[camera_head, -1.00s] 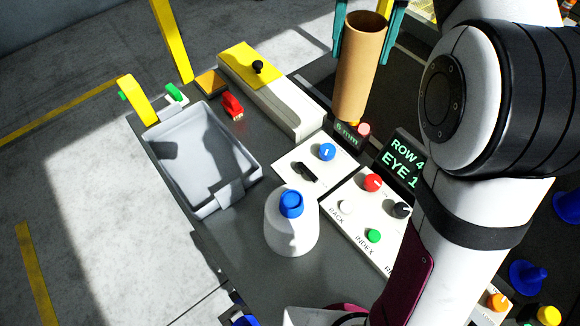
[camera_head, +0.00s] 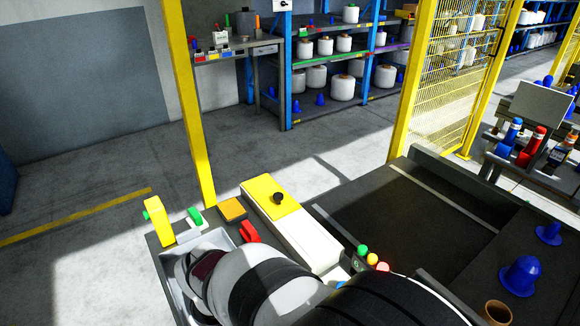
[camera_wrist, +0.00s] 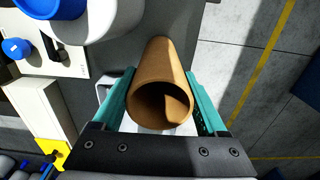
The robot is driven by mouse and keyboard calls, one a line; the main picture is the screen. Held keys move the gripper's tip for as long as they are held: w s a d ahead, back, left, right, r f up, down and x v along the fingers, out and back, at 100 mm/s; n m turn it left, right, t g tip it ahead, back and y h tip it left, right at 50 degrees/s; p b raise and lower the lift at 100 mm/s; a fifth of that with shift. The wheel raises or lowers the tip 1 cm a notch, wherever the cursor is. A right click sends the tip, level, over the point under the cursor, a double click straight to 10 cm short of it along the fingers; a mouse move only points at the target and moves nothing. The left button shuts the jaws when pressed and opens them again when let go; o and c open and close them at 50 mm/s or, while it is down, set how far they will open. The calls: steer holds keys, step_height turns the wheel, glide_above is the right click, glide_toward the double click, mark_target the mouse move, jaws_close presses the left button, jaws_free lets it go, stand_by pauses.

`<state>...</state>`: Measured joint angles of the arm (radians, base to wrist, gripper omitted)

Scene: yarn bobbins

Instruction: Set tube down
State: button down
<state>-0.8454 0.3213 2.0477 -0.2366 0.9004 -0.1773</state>
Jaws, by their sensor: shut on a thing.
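A brown cardboard tube (camera_wrist: 163,70) sits between the two teal fingers of my gripper (camera_wrist: 160,80) in the wrist view. Its open end faces the camera and its inside is partly shaded. My gripper is shut on it. Pale parts of the grey tray (camera_wrist: 184,130) show behind the tube; I cannot tell whether the tube touches the tray. In the head view my arm covers much of the tray (camera_head: 160,262) and hides my gripper and the held tube.
A white box with a yellow top (camera_head: 270,200) stands beside the tray, with a red clip (camera_head: 249,231) between them. Another brown tube (camera_head: 497,312) shows at lower right.

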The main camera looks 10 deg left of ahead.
steer(key=shift+f, duration=0.75)
jaws_free()
step_height(320, 180, up, 12)
steer(key=s+d+r+m, duration=0.1)
steer(key=d+m, duration=0.5)
steer(key=d, duration=0.7)
steer(key=s+d+f+m+y, duration=0.1)
steer(key=s+d+f+m, duration=0.1)
steer(key=s+d+m, duration=0.6)
steer(key=shift+s+d+f+m+y, duration=0.3)
steer(key=shift+s+d+f+y, duration=0.1)
steer(key=shift+d, duration=0.15)
